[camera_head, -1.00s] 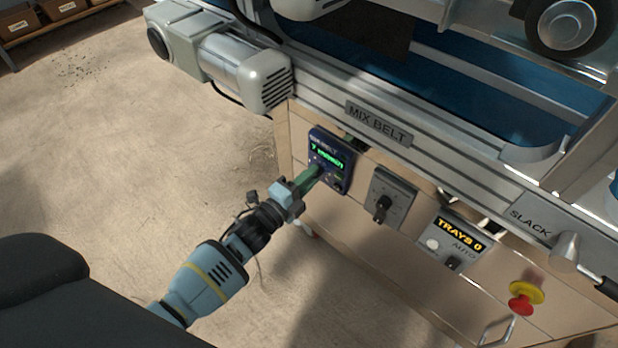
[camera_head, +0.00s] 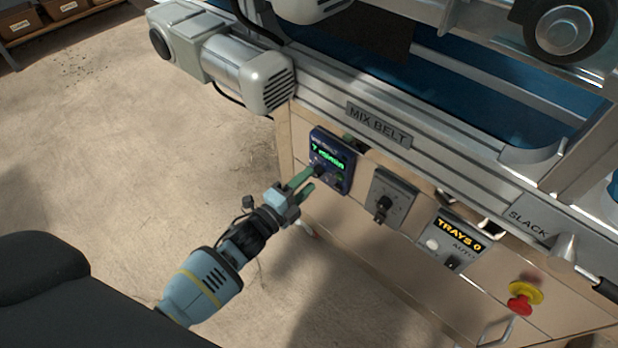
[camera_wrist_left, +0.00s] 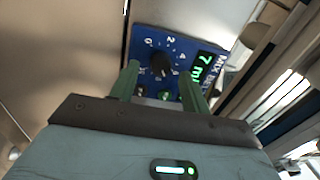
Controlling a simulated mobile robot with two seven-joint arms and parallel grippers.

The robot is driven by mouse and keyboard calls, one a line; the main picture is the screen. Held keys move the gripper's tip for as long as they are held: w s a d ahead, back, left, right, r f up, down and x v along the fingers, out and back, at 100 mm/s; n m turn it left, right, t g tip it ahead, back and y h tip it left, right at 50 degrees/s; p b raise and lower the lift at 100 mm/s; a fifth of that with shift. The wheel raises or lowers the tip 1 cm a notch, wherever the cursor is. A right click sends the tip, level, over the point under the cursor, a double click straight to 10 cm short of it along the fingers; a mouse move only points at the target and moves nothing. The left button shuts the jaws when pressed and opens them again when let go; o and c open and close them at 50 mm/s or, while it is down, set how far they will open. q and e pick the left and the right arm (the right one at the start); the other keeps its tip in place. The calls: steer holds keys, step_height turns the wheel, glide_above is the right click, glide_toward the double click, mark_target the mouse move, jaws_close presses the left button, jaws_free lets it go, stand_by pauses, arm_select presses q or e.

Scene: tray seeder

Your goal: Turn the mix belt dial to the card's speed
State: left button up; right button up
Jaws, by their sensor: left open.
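The mix belt control box (camera_head: 343,180) is a dark blue panel on the machine front under the MIX BELT plate. No speed card is in view. My right gripper is not in view.
A grey switch plate with a black knob (camera_head: 383,203) is right of the box. Further right are a TRAYS 0 counter (camera_head: 460,235), a SLACK lever (camera_head: 566,248) and a red emergency stop (camera_head: 520,304). The motor (camera_head: 250,75) juts out above left. Floor space is clear at left.

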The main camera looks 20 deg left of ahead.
arm_select(q)
steer(key=p+v, duration=0.1)
steer(key=v, duration=0.5)
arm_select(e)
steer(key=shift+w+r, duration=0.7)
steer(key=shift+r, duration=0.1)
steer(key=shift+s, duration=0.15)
